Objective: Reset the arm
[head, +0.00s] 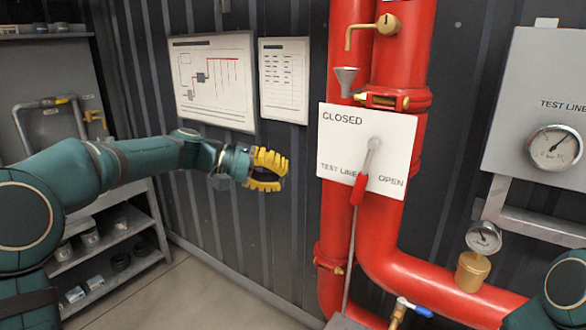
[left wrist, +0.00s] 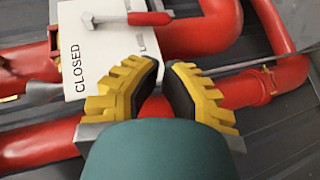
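My left gripper (head: 268,170) hangs in the air left of the red pipes, apart from them, with yellow fingers and nothing between them. In the left wrist view its fingertips (left wrist: 161,64) stand a small gap apart, with dark pads facing each other. The white valve plate (head: 340,130) reads CLOSED, TEST LINE and OPEN; it also shows in the left wrist view (left wrist: 100,62). Its lever has a red grip (head: 359,188) pointing down, and no gripper touches it. My right gripper is out of view; only a piece of my right arm shows at the lower right.
Red pipes (head: 408,50) stand right of my left gripper. A brass tap (head: 385,25), a grey funnel (head: 346,78) and a gauge (head: 484,237) stick out near them. A grey gauge panel (head: 545,100) is at right. Shelves (head: 115,240) stand at left. Posters (head: 213,80) hang behind.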

